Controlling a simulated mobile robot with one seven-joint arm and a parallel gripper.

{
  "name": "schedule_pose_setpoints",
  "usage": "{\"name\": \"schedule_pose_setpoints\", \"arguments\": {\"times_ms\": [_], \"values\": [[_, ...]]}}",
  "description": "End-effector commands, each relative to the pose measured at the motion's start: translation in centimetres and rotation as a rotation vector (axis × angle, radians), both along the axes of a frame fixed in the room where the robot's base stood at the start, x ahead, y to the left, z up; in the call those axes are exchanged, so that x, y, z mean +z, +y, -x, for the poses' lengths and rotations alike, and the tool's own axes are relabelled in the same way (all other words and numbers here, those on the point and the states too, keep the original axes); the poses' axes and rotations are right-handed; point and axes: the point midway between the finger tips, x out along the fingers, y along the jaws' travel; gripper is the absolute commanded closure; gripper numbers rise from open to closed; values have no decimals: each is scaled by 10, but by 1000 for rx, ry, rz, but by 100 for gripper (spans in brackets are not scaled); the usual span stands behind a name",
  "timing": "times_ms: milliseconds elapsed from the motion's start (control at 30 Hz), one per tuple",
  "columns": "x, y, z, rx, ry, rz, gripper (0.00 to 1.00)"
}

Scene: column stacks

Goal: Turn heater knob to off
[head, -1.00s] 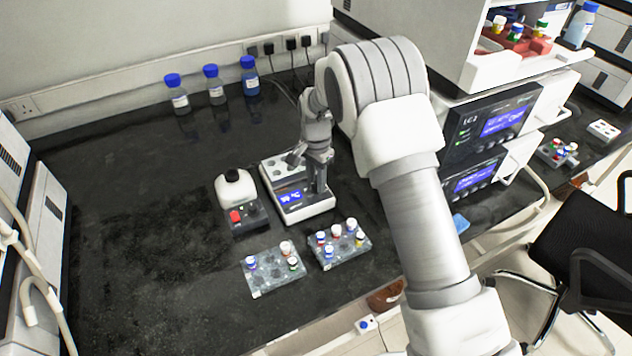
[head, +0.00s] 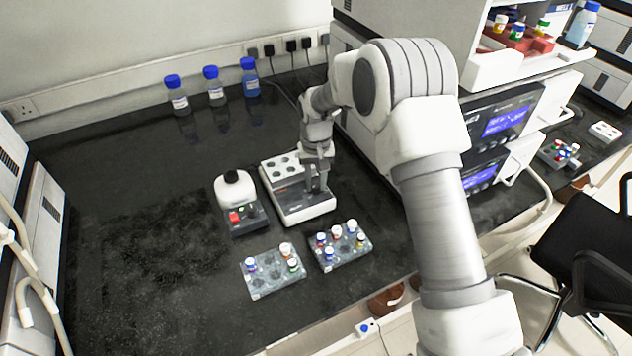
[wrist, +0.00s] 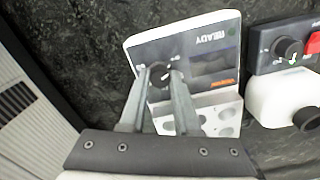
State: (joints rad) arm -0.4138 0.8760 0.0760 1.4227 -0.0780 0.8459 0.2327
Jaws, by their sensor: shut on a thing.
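The heater (head: 306,214) is a white block with a dark display panel and a tube block on top, standing on the bench in the head view. Its display (head: 288,198) looks dark. In the wrist view the heater (wrist: 205,28) shows its panel with a black round knob (wrist: 160,76). My gripper (wrist: 161,74) is shut on the knob, one finger on each side. In the head view my gripper (head: 317,190) is over the heater's front right, and the knob is hidden behind the fingers.
A small mixer (head: 237,200) with a red switch stands just left of the heater. Two tube racks (head: 275,284) (head: 345,257) with capped tubes lie in front. Blue-capped bottles (head: 215,93) stand at the back. The bench at left is clear.

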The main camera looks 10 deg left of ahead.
Motion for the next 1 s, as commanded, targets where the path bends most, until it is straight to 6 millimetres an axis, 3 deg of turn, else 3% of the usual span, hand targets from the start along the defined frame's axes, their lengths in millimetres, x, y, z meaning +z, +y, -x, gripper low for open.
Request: {"name": "schedule_pose_setpoints", "arguments": {"times_ms": [300,800,833,1000], "values": [[1,0,-1,103,-1,0,100],[1,0,0,120,-1,0,100],[1,0,0,120,-1,0,66],[0,0,0,119,-1,0,39]]}}
